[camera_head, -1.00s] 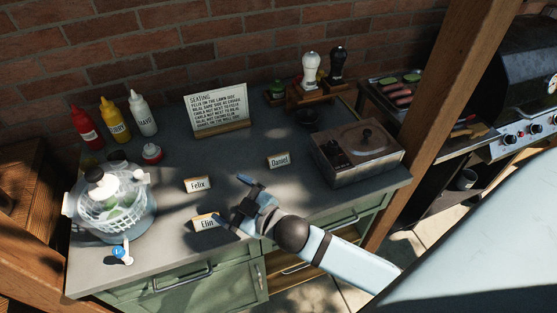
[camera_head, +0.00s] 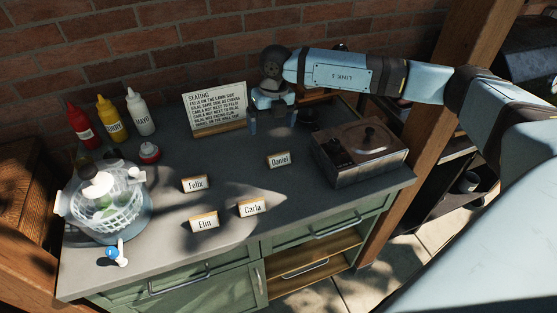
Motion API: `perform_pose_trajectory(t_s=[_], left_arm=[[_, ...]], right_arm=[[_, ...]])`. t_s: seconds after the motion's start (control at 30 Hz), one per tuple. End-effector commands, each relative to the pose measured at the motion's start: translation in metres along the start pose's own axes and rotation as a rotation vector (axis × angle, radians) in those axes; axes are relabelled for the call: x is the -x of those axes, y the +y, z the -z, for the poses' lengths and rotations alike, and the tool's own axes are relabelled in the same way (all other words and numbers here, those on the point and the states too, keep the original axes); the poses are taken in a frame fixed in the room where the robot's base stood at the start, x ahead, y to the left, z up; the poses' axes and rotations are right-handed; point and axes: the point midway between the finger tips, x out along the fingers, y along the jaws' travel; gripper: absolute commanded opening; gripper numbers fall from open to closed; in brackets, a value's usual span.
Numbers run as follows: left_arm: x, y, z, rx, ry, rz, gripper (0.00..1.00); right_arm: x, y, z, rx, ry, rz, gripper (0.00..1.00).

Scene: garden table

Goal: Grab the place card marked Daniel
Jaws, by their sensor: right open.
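The Daniel place card (camera_head: 279,160), a small white card with a wooden edge, stands on the grey counter left of the brown box. My right gripper (camera_head: 273,122) is open and empty, fingers pointing down, behind the Daniel card and in front of the seating sign's right side. It appears apart from the card. Other cards stand nearer the front: Felix (camera_head: 196,184), Elin (camera_head: 205,223) and Carla (camera_head: 252,208). My left gripper is not in view.
The seating sign (camera_head: 216,108) stands at the back, close to my gripper. The brown box (camera_head: 361,152) is right of Daniel. Sauce bottles (camera_head: 108,120) and a salad spinner (camera_head: 105,205) are on the left. Counter between Felix and Daniel is clear.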

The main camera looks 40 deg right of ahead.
Motion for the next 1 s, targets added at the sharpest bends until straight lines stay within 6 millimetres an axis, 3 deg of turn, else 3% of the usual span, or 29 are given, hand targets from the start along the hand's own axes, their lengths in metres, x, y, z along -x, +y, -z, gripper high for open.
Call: perform_pose_trajectory(t_s=[0.07, 0.17, 0.5, 0.77, 1.0], left_arm=[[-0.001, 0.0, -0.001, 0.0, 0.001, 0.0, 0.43], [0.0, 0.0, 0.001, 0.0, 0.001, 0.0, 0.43], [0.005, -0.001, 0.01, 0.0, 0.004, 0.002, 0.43], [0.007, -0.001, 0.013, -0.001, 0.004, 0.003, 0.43], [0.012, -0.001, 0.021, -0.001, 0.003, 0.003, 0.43]], right_arm=[[0.009, -0.018, -0.008, -0.027, -0.02, 0.064, 1.0], [0.005, -0.027, -0.011, -0.043, -0.026, 0.1, 1.0], [-0.057, -0.032, -0.012, -0.042, -0.025, 0.099, 1.0], [-0.077, -0.033, -0.012, -0.04, -0.026, 0.097, 1.0], [-0.112, -0.034, -0.009, -0.041, -0.026, 0.098, 1.0]])
